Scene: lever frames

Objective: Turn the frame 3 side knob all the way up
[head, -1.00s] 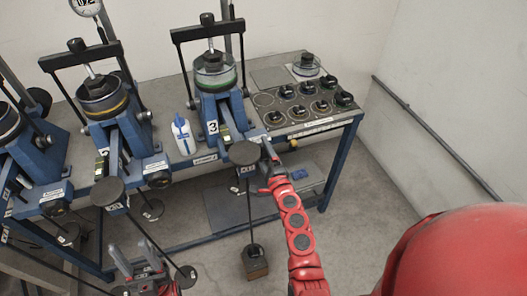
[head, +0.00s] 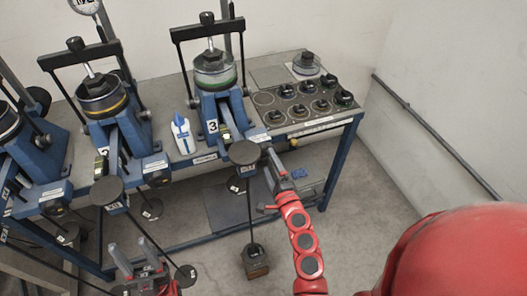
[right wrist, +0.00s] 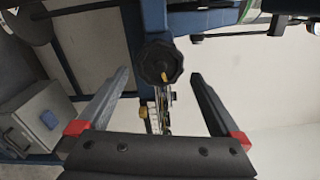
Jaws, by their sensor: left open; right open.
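Frame 3 (head: 209,127) is a blue lever frame with a white "3" label and a green-ringed cup on top. Its side knob (right wrist: 160,62) is black and many-sided with a yellow mark, seen face-on in the right wrist view. In the head view I cannot make the knob out near my gripper. My right gripper (right wrist: 160,80) is open, with one finger to each side of the knob's line; no finger visibly touches it. In the head view the right gripper (head: 275,172) is just right of the frame's round black weight. My left gripper (head: 128,258) is open and empty, low at the left.
A white-and-blue bottle (head: 182,134) stands left of frame 3. Frame 2 (head: 115,130) is further left. A rod hangs to a block (head: 256,264) below frame 3. The floor at right is clear.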

